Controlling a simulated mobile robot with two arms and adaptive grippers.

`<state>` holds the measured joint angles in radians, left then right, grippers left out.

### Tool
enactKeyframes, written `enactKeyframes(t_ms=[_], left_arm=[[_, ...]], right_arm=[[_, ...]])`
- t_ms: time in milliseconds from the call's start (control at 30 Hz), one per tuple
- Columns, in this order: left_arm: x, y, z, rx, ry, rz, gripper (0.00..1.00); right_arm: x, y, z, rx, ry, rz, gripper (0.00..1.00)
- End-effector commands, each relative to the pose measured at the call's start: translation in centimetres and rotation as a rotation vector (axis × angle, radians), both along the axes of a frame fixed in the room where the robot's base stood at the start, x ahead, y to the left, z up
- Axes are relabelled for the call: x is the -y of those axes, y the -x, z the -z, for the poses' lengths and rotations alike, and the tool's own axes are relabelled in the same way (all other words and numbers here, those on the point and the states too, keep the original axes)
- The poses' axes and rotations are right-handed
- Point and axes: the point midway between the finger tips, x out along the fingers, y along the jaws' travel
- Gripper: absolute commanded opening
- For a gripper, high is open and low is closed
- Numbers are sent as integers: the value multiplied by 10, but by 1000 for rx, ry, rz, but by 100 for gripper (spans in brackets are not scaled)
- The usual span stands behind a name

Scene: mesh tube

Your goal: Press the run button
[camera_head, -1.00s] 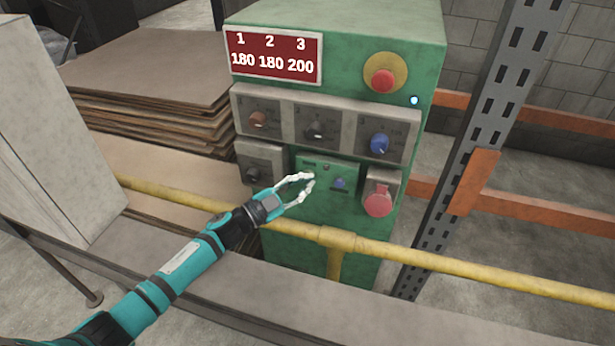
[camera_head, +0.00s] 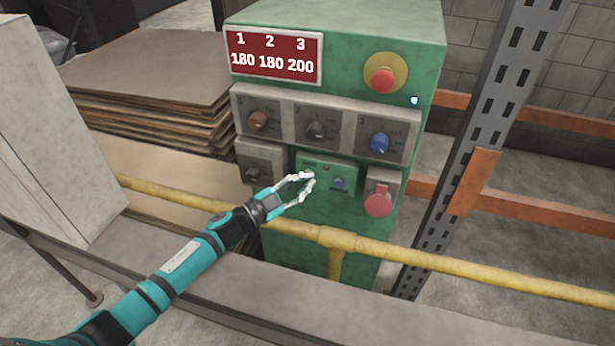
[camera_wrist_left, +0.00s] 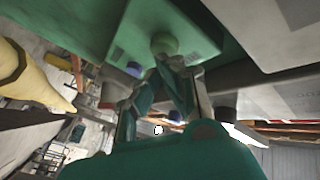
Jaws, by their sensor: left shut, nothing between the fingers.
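The green control box (camera_head: 321,232) stands behind the yellow rail and carries a small raised green panel (camera_head: 347,170) low on its front. A blue button (camera_head: 338,183) shows on this panel, right of my left gripper (camera_head: 309,176). The left gripper's fingers are shut and empty, with their tips at the left part of the panel. In the left wrist view a round green button (camera_wrist_left: 163,43) sits just beyond the fingertips (camera_wrist_left: 172,62); in the head view it is hidden behind them. I cannot tell whether the tips touch it. No run label is readable.
A red display (camera_head: 273,56) reads 180 180 200. My forearm crosses above the yellow rail (camera_head: 440,262). A metal rack post (camera_head: 480,130) stands right.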

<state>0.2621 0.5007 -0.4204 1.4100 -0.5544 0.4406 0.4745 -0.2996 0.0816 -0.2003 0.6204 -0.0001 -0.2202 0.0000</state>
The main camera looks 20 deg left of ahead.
Motion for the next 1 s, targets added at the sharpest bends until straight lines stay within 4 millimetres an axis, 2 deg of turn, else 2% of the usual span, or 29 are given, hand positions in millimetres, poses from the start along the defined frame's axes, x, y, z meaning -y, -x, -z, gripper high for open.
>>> enactKeyframes(t_ms=[200, 467, 1000], left_arm=[[0, -7, 0, 0, 0, 0, 0], [0, -7, 0, 0, 0, 0, 0], [0, 2, 0, 0, 0, 0, 0]], right_arm=[[0, 0, 2, 0, 1, 1, 56], [0, 0, 1, 0, 1, 1, 56], [0, 0, -4, 0, 0, 1, 56]])
